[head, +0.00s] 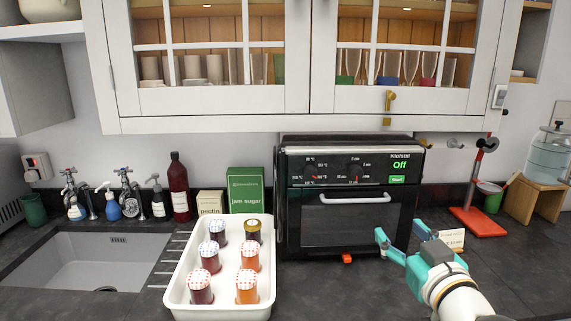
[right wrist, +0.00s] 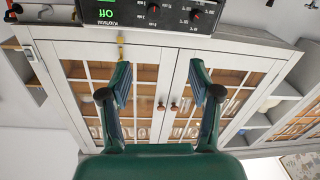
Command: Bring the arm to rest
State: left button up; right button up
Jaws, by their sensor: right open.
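My right gripper (head: 402,238) is open and empty. It is above the dark worktop (head: 340,285), in front of the lower right part of the black oven (head: 350,222), with its arm coming in from the bottom right. In the right wrist view the two green fingers of the gripper (right wrist: 162,82) stand apart with nothing between them. The glazed cabinet (right wrist: 150,48) shows behind them, upside down, with the oven front (right wrist: 165,14) at the top edge. My left gripper is not in view.
A white tray (head: 172,296) with several jars stands left of the oven. A red stand (head: 478,222) and a wooden stool (head: 535,198) with a glass vessel are at the right. The cabinet (head: 215,125) hangs above; its doors are shut.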

notch_tip(320, 180, down, 19)
jog(key=w+g, duration=0.3)
jog(key=g, duration=0.1)
jog(key=s+a+f+g, duration=0.1)
jog(key=s+f+g, duration=0.25)
jog(key=f, duration=0.85)
jog(key=s+a+f+g, duration=0.1)
jog(key=s+f+g, duration=0.25)
jog(key=f, duration=0.75)
jog(key=s+a+f+m+g+y, duration=0.1)
jog(key=s+a+f+m+g, duration=0.1)
jog(key=s+f, duration=0.4)
jog(key=s+a+f+m+g+y, duration=0.1)
jog(key=s+a+f+m+g, duration=0.2)
jog(key=s+f, duration=0.4)
jog(key=s+a+g, duration=0.1)
jog(key=s, duration=0.6)
jog(key=shift+s+d, duration=0.1)
